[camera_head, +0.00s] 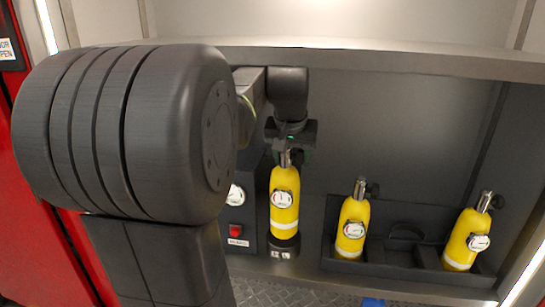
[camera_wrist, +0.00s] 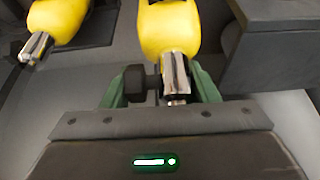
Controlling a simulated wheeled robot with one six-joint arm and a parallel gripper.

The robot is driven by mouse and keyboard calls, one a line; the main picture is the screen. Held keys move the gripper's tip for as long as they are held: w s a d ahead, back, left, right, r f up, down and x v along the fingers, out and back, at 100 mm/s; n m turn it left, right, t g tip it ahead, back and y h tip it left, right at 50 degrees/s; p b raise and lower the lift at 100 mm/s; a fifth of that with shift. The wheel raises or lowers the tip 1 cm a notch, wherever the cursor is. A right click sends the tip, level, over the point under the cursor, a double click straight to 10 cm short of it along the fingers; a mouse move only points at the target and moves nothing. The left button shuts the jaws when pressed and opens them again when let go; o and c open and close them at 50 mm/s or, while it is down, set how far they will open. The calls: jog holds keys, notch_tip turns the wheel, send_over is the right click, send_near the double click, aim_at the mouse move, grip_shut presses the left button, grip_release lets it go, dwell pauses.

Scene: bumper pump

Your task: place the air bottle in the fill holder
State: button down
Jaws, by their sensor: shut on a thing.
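My gripper (camera_head: 291,148) is shut on the metal valve neck of a yellow air bottle (camera_head: 284,180). The bottle has a round gauge and a pale band, and it hangs upright below the jaws. Its bottom end meets the dark round fill holder (camera_head: 284,248); I cannot tell whether it rests fully in it. In the wrist view the held bottle (camera_wrist: 168,32) lies straight ahead, its valve between the green fingers of the gripper (camera_wrist: 170,82). The fill holder is not clearly visible there.
A dark rack (camera_head: 395,271) at right holds two more yellow bottles, a left one (camera_head: 352,222) and a right one (camera_head: 463,238), with an empty round slot between them. A panel with a gauge and red button (camera_head: 236,229) stands left of the held bottle. A shelf edge (camera_head: 400,61) runs above.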

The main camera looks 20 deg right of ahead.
aim_at(291, 178)
jog(key=shift+w+d+r, duration=0.2)
jog(key=shift+w, duration=0.15)
jog(key=shift+f, duration=0.3)
jog(key=shift+f+p, duration=0.5)
jog(key=shift+f, duration=2.95)
jog(key=c, duration=0.5)
grip_release()
jog(key=shift+r, duration=0.2)
jog(key=b+v, duration=0.1)
jog(key=v, duration=0.6)
jog(key=shift+s+a+r, duration=0.1)
